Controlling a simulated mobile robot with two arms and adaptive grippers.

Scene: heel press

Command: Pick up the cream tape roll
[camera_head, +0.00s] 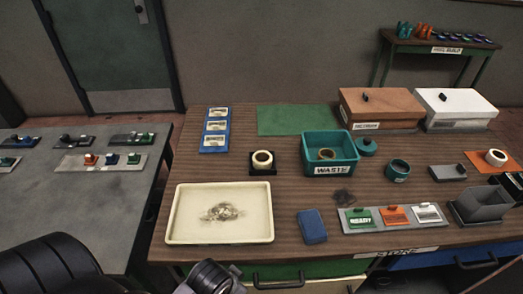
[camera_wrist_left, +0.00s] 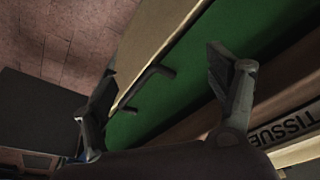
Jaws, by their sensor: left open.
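A cream tape roll (camera_head: 262,160) sits on a small black square base on the brown worktop, left of the teal WASTE bin (camera_head: 330,170). Another cream or white roll (camera_head: 496,157) lies on an orange mat at the far right. A tan ring-shaped thing (camera_head: 327,154) is inside the WASTE bin. My left gripper (camera_wrist_left: 160,75) is open and empty in the left wrist view, near a green drawer front with a dark handle. No tape roll shows in that view. My right gripper cannot be made out.
A cream tray (camera_head: 220,240) with a dark stain stands at the front left of the worktop. A blue block (camera_head: 312,227) and a grey strip with READY and other tags (camera_head: 393,218) lie at the front. A green mat (camera_head: 297,119) is clear behind the roll.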

